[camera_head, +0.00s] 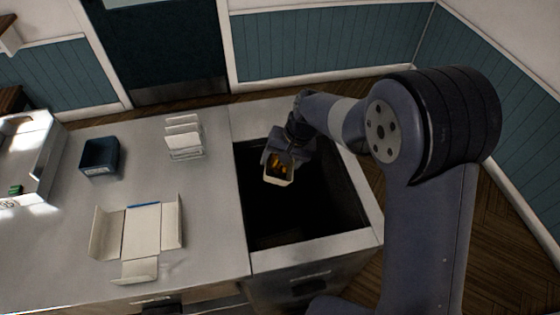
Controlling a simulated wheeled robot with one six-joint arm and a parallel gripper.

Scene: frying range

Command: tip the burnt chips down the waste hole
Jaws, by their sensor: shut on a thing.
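The burnt chips (279,166) show as small orange and dark pieces inside a small pale container (278,179). My gripper (281,154) is shut on this container and holds it over the waste hole (300,205). The waste hole is a large dark rectangular opening with a steel rim at the right end of the counter. The container appears tilted with its open side towards the camera. The inside of the hole is too dark to make out, and the fingertips are partly hidden by the gripper body.
An unfolded card box (143,231) lies on the steel counter (210,225) left of the hole. A white rack (184,137) and a dark blue tub (100,156) stand behind it. A steel fryer or basin (27,150) is at the far left.

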